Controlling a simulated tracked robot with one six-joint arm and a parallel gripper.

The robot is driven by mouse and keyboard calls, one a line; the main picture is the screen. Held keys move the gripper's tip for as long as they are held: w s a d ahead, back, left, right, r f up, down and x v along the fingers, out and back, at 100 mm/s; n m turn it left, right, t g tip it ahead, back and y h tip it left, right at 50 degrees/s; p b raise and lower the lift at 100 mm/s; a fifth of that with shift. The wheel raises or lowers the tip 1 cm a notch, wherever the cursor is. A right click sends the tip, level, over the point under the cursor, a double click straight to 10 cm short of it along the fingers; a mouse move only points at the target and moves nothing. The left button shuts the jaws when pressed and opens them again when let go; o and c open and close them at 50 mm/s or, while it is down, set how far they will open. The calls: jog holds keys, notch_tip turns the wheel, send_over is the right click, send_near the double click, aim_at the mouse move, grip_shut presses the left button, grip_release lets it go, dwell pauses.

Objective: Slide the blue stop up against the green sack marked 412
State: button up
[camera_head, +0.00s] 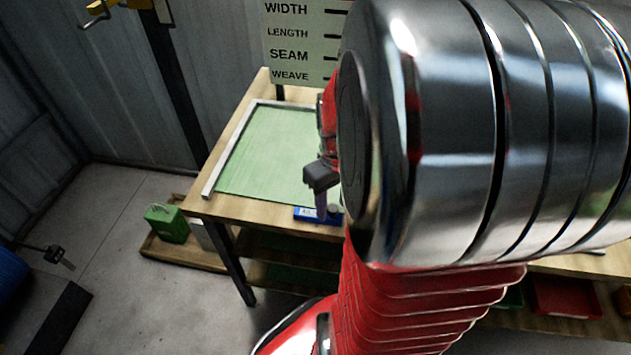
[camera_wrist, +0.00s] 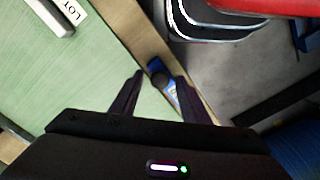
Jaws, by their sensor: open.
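The blue stop (camera_head: 304,213) lies at the near edge of the wooden table, beside a flat green surface (camera_head: 265,155). In the wrist view the blue stop (camera_wrist: 155,65) has a dark round knob and a pale label. My gripper (camera_head: 321,212) is over the stop, pointing down. In the wrist view my gripper (camera_wrist: 161,76) is open, its fingers on either side of the stop and knob; I cannot tell whether they touch. No mark 412 is readable, and I cannot tell whether the green surface is a sack or a mat. My arm hides the table's right part.
A metal rail (camera_head: 229,147) edges the green surface on the left. A sign (camera_head: 303,45) stands behind the table (camera_head: 200,207). A tag reading LOT (camera_wrist: 70,10) lies on the green in the wrist view.

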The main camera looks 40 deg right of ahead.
notch_tip(320, 180, up, 14)
jog(key=shift+f, duration=0.15)
dwell(0.6)
dwell(0.4)
jog(key=w+a+r+n+t, duration=0.1)
jog(key=a+t, duration=0.4)
jog(key=a, duration=1.5)
jog(key=shift+w+a+r+t, duration=0.2)
jog(key=shift+r+t, duration=0.1)
jog(key=shift+r, duration=0.2)
jog(key=shift+c, duration=0.2)
